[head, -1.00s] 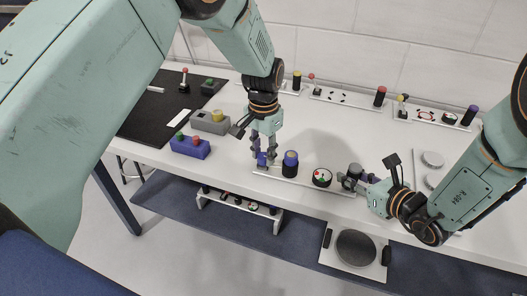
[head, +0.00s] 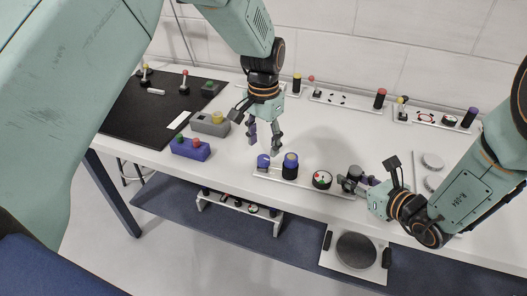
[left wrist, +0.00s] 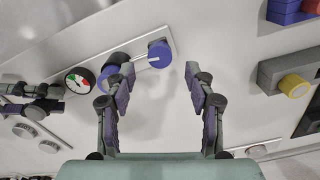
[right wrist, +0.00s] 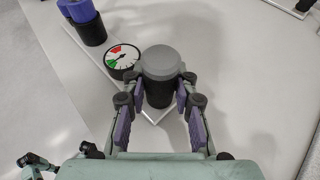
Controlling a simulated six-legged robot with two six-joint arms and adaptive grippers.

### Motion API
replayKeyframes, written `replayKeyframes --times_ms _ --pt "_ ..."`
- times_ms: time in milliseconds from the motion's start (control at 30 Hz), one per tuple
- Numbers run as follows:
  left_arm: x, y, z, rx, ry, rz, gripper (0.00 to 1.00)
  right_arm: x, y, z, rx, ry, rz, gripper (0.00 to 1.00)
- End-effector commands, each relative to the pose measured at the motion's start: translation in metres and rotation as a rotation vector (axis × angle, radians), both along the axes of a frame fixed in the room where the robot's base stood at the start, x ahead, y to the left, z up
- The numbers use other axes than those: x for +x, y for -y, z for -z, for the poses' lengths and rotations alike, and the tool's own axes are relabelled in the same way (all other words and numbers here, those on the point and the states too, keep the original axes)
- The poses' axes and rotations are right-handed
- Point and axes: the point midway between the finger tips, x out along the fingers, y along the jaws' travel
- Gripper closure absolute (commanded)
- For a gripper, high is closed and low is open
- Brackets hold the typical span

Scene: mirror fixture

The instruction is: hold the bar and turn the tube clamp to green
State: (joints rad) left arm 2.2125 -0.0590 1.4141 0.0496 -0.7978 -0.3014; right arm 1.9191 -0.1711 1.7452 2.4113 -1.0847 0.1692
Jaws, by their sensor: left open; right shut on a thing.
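The knob shows a white line in the left wrist view (left wrist: 159,54). A dark upright bar with a grey cap (right wrist: 160,75) stands at the right end. My right gripper (head: 352,184) is shut on this bar. My left gripper (head: 264,143) is open and empty, just above and behind the knob, apart from it.
A blue box with green and red buttons (head: 190,149) and a grey box with a yellow knob (head: 210,124) stand left. A black mat (head: 135,120) lies beyond them. Similar fixtures with a red post (head: 380,98) line the back. The middle of the white table is clear.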

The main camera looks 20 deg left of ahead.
Motion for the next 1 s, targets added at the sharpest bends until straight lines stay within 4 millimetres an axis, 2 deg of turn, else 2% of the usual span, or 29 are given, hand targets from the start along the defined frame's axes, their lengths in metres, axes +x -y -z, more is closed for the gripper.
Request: replayKeyframes --times_ms 33,200,400,567,1000 --pt "0.001 0.000 -0.013 0.000 0.004 0.000 0.46 0.000 0.000 -0.001 0.000 0.001 0.001 1.00" --pt "0.000 0.000 -0.045 0.000 0.003 0.000 0.46 0.000 0.000 -0.001 0.000 0.001 0.001 1.00" --pt "0.000 0.000 -0.069 0.000 0.001 0.000 0.46 0.000 0.000 -0.001 0.001 0.001 0.000 1.00" --pt "0.000 0.000 -0.075 0.000 -0.001 0.000 0.46 0.000 0.000 -0.001 0.001 0.001 0.000 1.00" --pt "0.000 0.000 -0.075 0.000 -0.001 0.000 0.46 0.000 0.000 -0.001 0.001 0.001 0.000 1.00"
